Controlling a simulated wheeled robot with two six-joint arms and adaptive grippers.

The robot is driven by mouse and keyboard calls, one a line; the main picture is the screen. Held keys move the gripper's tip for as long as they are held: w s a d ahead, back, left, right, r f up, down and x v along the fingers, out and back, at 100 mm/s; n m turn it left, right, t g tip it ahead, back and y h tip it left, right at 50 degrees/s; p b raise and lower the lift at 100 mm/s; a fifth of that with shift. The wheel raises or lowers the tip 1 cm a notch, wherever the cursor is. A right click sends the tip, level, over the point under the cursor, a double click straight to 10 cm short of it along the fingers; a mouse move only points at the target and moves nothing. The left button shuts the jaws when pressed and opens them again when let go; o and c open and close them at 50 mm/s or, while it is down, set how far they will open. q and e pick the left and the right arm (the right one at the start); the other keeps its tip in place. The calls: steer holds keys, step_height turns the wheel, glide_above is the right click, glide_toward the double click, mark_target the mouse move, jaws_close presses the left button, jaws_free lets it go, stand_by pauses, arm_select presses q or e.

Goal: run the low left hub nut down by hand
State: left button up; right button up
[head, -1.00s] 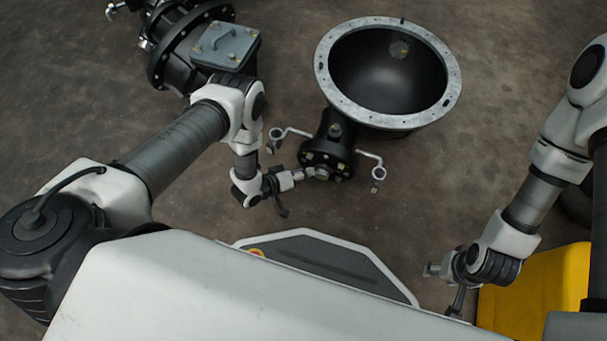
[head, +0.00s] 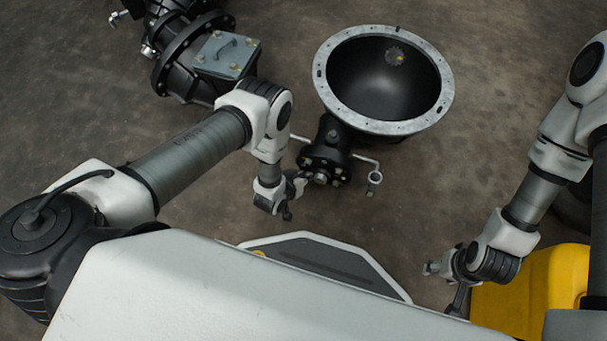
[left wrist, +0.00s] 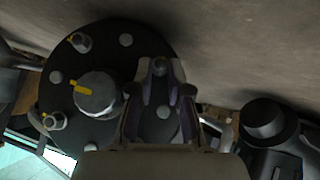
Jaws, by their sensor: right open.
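The black hub flange (head: 327,160) lies below the large bowl in the head view, ringed with light studs and nuts. In the left wrist view the flange (left wrist: 105,70) has a round centre cap (left wrist: 97,94) with a yellow mark. Two hub nuts with yellow marks show at its upper left (left wrist: 81,42) and lower left (left wrist: 53,121). My left gripper (head: 302,180) is at the flange's left side. Its fingers (left wrist: 160,68) come close together over the flange rim; whatever is between the tips is hidden. My right gripper (head: 434,270) is open, away from the hub.
The black bowl housing (head: 440,90) with a pale rim stands behind the hub. A bent arm with a ring end (head: 374,178) sticks out to its right. A dark housing with a grey cover plate (head: 226,55) is at upper left. A yellow case (head: 540,285) is at lower right.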

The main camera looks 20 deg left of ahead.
arm_select(q)
steer(key=shift+o, duration=1.3)
steer(key=shift+a+f, duration=0.15)
steer(key=shift+a, duration=0.1)
